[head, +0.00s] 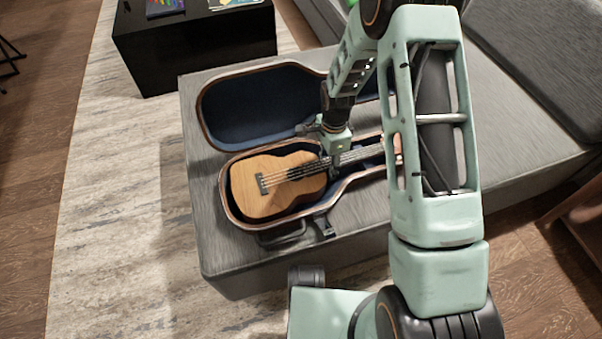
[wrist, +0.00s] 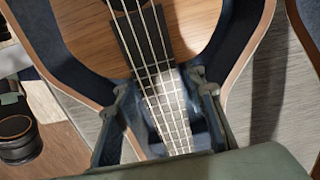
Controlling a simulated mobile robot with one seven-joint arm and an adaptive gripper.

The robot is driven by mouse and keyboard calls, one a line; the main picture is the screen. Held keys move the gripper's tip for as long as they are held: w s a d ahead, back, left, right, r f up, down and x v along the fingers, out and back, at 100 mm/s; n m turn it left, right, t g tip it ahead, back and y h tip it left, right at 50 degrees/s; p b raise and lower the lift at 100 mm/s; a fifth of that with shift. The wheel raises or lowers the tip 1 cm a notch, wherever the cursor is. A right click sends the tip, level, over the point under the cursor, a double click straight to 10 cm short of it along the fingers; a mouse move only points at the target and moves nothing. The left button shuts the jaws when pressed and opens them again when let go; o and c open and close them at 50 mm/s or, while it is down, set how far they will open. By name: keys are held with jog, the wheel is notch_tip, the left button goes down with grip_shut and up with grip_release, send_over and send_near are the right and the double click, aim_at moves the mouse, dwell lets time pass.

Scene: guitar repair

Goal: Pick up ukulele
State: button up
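The ukulele (head: 275,187) has a light wooden body and a dark neck. It lies in an open, blue-lined case (head: 228,205), with its body to the left and its neck to the right. My gripper (head: 336,163) is over the neck near where it meets the body. In the wrist view, the gripper (wrist: 160,92) has one finger on each side of the strung neck (wrist: 168,105), with visible gaps between fingers and neck. It is open. My arm hides part of the neck and the right end of the case in the head view.
The case rests on a grey upholstered bench (head: 245,265), its lid (head: 250,105) open on the far side. A black table (head: 195,48) stands behind. The case rim surrounds the ukulele closely. A patterned rug (head: 110,180) lies clear to the left.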

grip_shut()
